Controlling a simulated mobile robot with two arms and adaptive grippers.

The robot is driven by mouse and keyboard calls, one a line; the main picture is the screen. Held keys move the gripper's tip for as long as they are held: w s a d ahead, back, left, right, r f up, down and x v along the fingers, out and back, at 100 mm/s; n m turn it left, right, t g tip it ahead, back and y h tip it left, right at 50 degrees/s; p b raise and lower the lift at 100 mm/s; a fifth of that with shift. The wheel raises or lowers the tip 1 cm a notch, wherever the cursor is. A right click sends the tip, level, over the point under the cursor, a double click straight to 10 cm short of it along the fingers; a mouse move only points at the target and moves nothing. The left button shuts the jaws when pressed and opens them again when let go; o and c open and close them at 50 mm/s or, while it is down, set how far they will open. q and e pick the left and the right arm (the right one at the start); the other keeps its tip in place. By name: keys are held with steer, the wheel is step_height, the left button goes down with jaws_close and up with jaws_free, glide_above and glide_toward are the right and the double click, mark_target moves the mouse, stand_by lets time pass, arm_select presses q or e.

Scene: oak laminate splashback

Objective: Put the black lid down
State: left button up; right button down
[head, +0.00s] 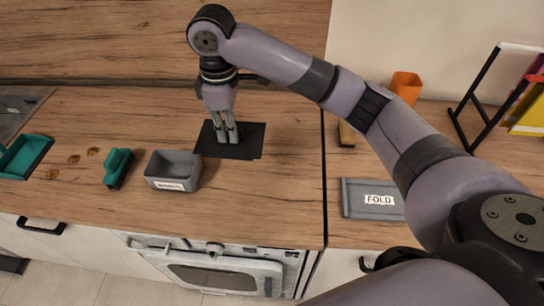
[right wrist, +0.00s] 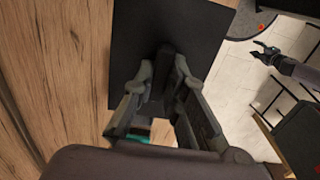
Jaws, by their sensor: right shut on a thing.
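The black lid (head: 243,148) is a flat dark rectangle over the middle of the wooden worktop, behind the grey box. My right gripper (head: 228,137) points down at its middle. In the right wrist view the lid (right wrist: 200,30) lies beyond the fingers, and the right gripper (right wrist: 165,70) is shut on a dark knob at its centre. A dark edge shows at the lid's front right corner; I cannot tell whether the lid touches the worktop. My left gripper (right wrist: 265,53) shows small at the right of the wrist view, over the floor; its jaws are unclear.
A grey labelled box (head: 172,183) stands just in front and left. A green brush (head: 118,168), brown spots (head: 73,159) and a teal pan (head: 25,157) lie farther left. A grey FOLD tray (head: 372,200), orange cup (head: 406,84) and folder rack (head: 483,100) are right. An oven (head: 215,268) is below.

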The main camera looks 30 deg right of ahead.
step_height(320, 180, down, 8)
steer(key=a, duration=0.2)
steer(key=p, duration=0.2)
glide_above(235, 188)
step_height(235, 188, down, 4)
steer(key=f, duration=0.1)
steer(key=shift+d+f, duration=0.1)
steer(key=shift+f, duration=1.1)
step_height(235, 188, down, 3)
steer(key=shift+f+p, duration=0.2)
steer(key=shift+p, duration=0.15)
arm_select(q)
steer(key=a, duration=0.1)
steer(key=a+r, duration=0.1)
steer(key=a, duration=0.1)
steer(key=a+r, duration=0.1)
steer(key=shift+a+r, duration=0.2)
steer(key=shift+a, duration=0.05)
arm_select(e)
steer(key=shift+w+f, duration=0.1)
steer(key=shift+f, duration=0.25)
steer(key=shift+f, duration=0.1)
steer(key=c, duration=2)
jaws_free()
arm_select(q)
steer(key=shift+d, duration=0.15)
arm_select(e)
steer(key=o, duration=0.4)
